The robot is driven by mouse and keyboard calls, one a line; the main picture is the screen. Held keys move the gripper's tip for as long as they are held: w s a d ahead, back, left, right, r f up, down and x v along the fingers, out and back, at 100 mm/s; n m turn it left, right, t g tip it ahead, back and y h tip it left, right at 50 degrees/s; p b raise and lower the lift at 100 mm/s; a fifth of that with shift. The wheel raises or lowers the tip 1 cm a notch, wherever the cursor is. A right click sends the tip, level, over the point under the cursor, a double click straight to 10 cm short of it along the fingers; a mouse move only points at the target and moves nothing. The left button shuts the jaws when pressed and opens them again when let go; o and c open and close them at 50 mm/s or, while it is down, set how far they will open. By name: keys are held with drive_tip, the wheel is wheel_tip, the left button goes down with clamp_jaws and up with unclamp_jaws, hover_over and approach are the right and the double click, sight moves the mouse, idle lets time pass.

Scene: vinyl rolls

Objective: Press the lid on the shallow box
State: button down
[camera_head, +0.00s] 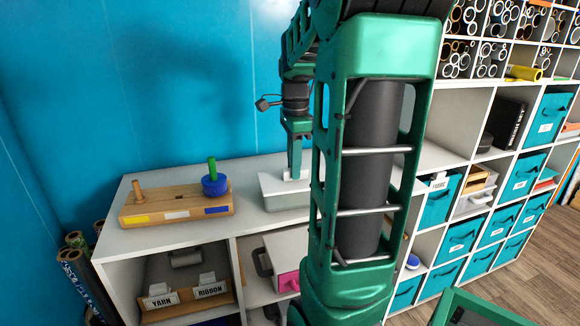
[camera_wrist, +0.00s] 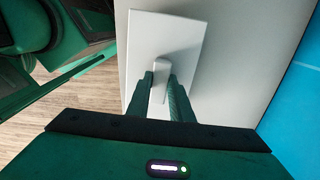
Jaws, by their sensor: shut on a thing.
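The pale grey lid (camera_head: 271,183) lies at the top of the shallow box (camera_head: 286,202) on the white shelf top, partly behind my arm in the head view. In the wrist view the lid (camera_wrist: 190,42) is a plain rectangle with a raised handle (camera_wrist: 160,78) in its middle. My gripper (camera_head: 295,176) points down over the lid. Its two fingers (camera_wrist: 163,86) are shut on the handle. Whether the lid sits fully down on the box rim all round cannot be told; the right side is hidden by my arm.
A wooden peg board (camera_head: 176,213) with a blue ring and green peg (camera_head: 212,172) stands left on the shelf top (camera_head: 245,219). The teal wall (camera_head: 120,90) rises close behind. Cubbies with teal bins (camera_head: 438,207) stand to the right. The shelf top between board and box is clear.

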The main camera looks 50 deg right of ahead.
drive_tip(key=shift+f, duration=0.15)
drive_tip(key=c, duration=1)
unclamp_jaws()
drive_tip(key=shift+r, duration=3.5)
